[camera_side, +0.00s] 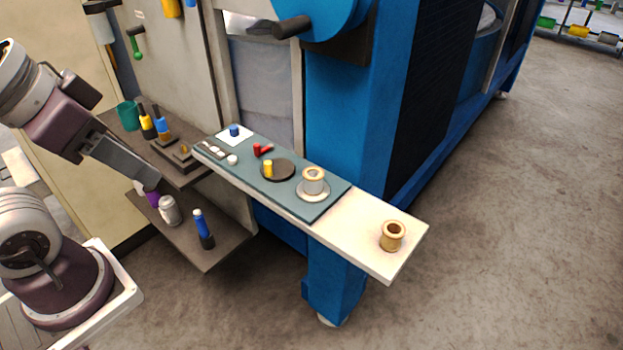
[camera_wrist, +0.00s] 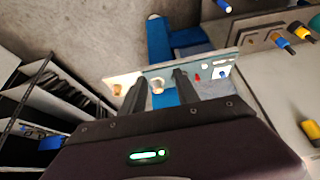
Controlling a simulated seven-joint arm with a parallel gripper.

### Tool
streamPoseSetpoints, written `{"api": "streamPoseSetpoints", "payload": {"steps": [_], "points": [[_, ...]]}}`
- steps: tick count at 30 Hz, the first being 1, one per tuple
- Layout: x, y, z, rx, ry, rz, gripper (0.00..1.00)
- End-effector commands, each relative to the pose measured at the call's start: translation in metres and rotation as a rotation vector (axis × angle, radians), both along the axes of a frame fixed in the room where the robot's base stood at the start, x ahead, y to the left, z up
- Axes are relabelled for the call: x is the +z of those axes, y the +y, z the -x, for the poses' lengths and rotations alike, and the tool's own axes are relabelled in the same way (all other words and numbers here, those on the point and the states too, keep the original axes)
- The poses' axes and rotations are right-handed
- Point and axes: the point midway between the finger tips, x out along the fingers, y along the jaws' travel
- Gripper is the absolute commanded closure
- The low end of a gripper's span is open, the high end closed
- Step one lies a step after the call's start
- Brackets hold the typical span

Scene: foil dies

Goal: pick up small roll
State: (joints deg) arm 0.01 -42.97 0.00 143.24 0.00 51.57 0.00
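A gold-coloured spool (camera_side: 391,235) stands upright on the bare white right end of the work board. A larger spool wound with silver foil (camera_side: 313,183) stands on a pale round plate on the teal mat. A small yellow cylinder (camera_side: 268,169) stands at a dark disc on the mat. I cannot tell which one is the small roll. My gripper (camera_side: 148,180) is left of the board, apart from all of them. In the wrist view my gripper (camera_wrist: 159,76) shows two dark fingers apart with nothing held. The foil spool (camera_wrist: 157,87) appears between them, farther off; the gold spool (camera_wrist: 117,89) is left.
The teal mat (camera_side: 225,170) also bears red pieces (camera_side: 262,150), a blue piece (camera_side: 234,130) on a white square, and small pale items. Brown shelves (camera_side: 185,235) with bottles stand at left. A blue machine (camera_side: 350,130) rises behind the board.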

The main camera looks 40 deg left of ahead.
Motion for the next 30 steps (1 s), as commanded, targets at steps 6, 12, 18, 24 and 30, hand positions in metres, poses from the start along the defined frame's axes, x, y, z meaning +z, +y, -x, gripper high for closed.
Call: {"api": "streamPoseSetpoints", "payload": {"steps": [6,12,18,24,30], "points": [[0.0,0.0,0.0,0.0,0.0,0.0,0.63],[0.0,0.0,0.0,0.0,0.0,0.0,0.45],[0.0,0.0,0.0,0.0,0.0,0.0,0.36],[-0.001,0.008,-0.015,0.006,-0.007,-0.035,0.36],[-0.026,0.058,-0.145,-0.102,-0.104,-0.282,0.36]]}}
